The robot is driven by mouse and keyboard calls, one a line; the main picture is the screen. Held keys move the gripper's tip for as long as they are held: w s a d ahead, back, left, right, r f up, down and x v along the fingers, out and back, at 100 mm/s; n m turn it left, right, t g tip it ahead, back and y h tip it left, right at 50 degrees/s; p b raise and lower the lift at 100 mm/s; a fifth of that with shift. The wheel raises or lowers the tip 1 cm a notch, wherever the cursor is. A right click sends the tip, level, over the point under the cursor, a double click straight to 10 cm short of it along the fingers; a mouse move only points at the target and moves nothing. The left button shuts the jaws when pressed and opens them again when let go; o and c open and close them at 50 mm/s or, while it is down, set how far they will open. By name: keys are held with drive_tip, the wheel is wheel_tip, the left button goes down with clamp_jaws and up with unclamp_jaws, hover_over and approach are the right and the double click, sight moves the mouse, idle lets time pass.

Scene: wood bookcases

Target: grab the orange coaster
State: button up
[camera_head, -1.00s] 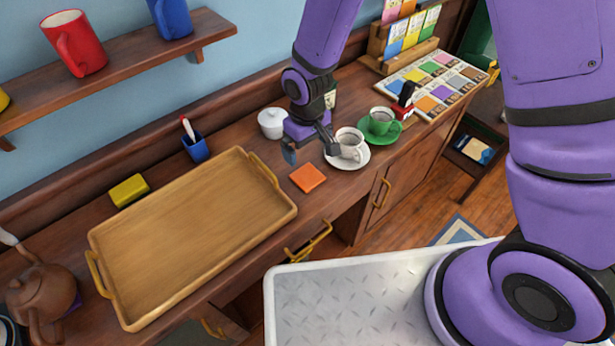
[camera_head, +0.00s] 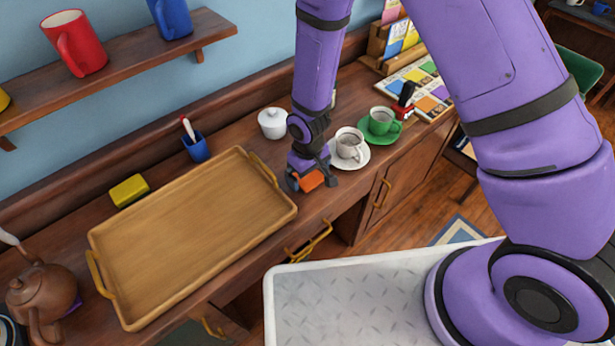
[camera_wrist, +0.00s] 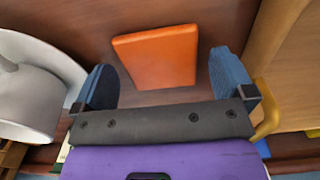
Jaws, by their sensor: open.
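The orange coaster (camera_head: 309,181) lies flat on the wooden counter, between the tray and the white saucer. In the wrist view the coaster (camera_wrist: 158,56) shows as a tilted square ahead of and between the two blue finger pads. My gripper (camera_head: 311,180) is over the coaster, pointing down, and hides part of it in the head view. In the wrist view my gripper (camera_wrist: 166,82) is open, with nothing held and a gap between each pad and the coaster.
The wooden tray (camera_head: 190,235) with gold handles is close on the left.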

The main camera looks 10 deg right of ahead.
drive_tip(key=shift+f, duration=0.5)
drive_tip(key=c, duration=0.9)
drive_tip(key=shift+r, duration=0.15)
